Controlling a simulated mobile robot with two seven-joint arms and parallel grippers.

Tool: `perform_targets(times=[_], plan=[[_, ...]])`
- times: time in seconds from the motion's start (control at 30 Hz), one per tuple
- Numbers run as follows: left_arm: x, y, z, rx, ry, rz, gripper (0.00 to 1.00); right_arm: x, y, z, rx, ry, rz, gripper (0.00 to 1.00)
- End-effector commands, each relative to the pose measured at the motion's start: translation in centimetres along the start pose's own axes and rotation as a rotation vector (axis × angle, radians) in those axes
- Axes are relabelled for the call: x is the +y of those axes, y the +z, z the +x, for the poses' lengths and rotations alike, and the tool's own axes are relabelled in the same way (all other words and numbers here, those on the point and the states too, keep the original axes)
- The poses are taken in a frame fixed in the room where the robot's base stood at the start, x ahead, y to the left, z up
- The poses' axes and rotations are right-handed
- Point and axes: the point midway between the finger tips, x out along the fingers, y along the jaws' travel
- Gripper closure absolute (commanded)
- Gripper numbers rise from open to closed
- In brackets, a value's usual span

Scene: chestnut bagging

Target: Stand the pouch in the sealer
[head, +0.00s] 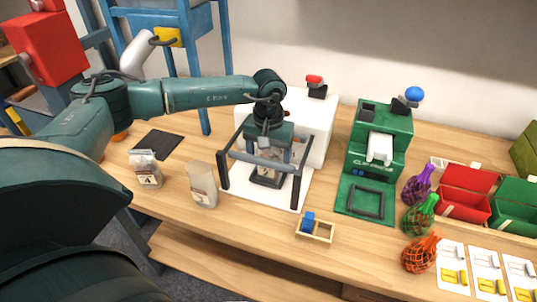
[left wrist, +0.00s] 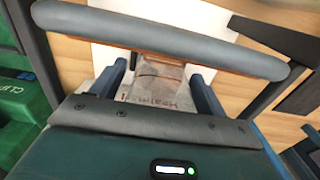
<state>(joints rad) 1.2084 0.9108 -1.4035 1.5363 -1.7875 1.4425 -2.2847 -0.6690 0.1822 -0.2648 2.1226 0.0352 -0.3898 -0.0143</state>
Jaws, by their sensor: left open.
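The sealer (head: 318,120) is a white block with a red knob, a white base plate and a dark frame with a grey bar in front. The bar (left wrist: 160,35) crosses the left wrist view. My left gripper (head: 270,162) reaches down into the frame from above, open. A pale printed pouch (head: 266,173) stands under it in a dark holder on the base plate. In the left wrist view the pouch (left wrist: 152,92) shows between the two fingers; I cannot tell whether they touch it. The gripper and bar partly hide it. My right gripper is out of view.
Two more pouches stand on the table at left, one with a clear top (head: 146,170) and one plain (head: 202,187), near a dark mat (head: 157,144). A green machine (head: 381,130), netted bags (head: 420,252) and bins (head: 466,190) occupy the right. A wooden tray (head: 325,238) lies in front.

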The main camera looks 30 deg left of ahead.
Motion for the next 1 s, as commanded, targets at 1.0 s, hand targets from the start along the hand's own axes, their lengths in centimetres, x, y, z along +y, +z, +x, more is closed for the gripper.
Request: perform_targets(times=[1.0], plan=[[0.1,0.0,-12.1,0.001,0.001,0.001,0.26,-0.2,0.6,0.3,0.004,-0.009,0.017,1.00]])
